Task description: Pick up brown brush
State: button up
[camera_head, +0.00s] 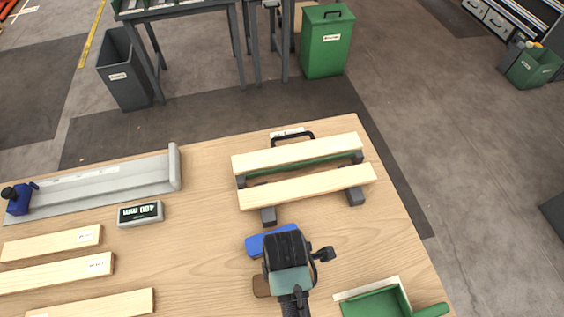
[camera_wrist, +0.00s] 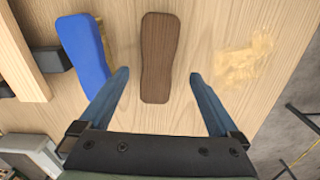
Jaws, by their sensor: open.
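The brown brush (camera_wrist: 160,57) lies on the wooden table, its long dark body pointing away from my gripper in the wrist view. My gripper (camera_wrist: 158,75) is open and empty, with one blue-grey finger on each side of the brush's near part and a gap on both sides. In the head view only the end of the brown brush (camera_head: 261,287) shows at the left of my wrist, which hides the rest. How high the fingertips are above the table is hard to tell.
A blue block-like object (camera_wrist: 84,50) lies just left of the brush, close to my left finger. A tan patch like shavings (camera_wrist: 247,62) lies to the right. A rack with two pale planks (camera_head: 305,190) stands behind, and a green tray (camera_head: 408,300) stands right.

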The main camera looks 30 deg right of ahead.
aim_at(261, 289)
jog(key=shift+w+f+p, duration=0.2)
jog(key=shift+f+p, duration=0.3)
jog(key=shift+f, duration=2.9)
grip_shut()
